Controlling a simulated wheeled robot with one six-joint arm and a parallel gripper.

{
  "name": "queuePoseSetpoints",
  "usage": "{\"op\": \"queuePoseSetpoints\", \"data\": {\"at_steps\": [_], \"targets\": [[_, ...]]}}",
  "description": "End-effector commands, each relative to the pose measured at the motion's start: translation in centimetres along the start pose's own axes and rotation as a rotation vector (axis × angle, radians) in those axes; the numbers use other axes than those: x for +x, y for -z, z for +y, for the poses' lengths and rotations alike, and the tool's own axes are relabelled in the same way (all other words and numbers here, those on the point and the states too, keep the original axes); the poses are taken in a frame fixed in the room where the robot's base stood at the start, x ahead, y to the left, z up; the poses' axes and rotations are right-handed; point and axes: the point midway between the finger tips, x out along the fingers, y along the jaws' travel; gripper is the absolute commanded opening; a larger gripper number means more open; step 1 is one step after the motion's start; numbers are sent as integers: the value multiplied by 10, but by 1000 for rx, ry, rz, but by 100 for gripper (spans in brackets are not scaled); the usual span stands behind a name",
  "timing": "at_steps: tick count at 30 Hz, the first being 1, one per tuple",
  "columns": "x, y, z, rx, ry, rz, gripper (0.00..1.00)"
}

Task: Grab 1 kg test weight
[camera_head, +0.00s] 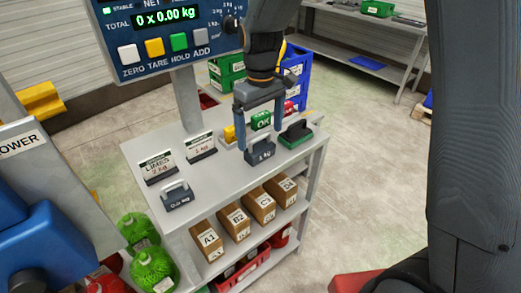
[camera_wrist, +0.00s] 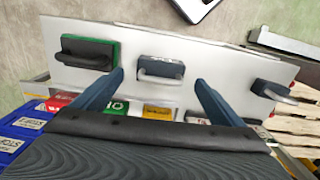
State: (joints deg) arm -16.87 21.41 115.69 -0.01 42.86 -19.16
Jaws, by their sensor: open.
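The 1 kg test weight (camera_head: 261,155) is a dark grey block with a handle, standing on the top shelf of a grey cart (camera_head: 225,190). My gripper (camera_head: 259,136) is open above it, fingers pointing down. In the wrist view the weight (camera_wrist: 160,67) lies between and beyond my two spread fingertips (camera_wrist: 159,78), with its handle toward me. I see no contact with the weight. A second dark weight with a handle (camera_head: 178,197) stands near the cart's left front corner; its label is hard to read. It also shows at the right in the wrist view (camera_wrist: 272,89).
A green-based black block (camera_head: 297,134) stands right of the weight. A green OK block (camera_head: 262,120) and a yellow block (camera_head: 229,133) are behind. Two label cards (camera_head: 158,167) stand left. A scale display (camera_head: 165,35) rises on a post behind the cart. The shelf front is clear.

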Motion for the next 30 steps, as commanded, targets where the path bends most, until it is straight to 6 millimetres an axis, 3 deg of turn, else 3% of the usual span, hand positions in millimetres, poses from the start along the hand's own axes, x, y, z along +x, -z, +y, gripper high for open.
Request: {"op": "queuePoseSetpoints", "data": {"at_steps": [9,19,30], "targets": [[39,1,-2,2,1,-4,92],[45,2,-1,3,0,0,92],[45,2,-1,2,0,0,30]]}}
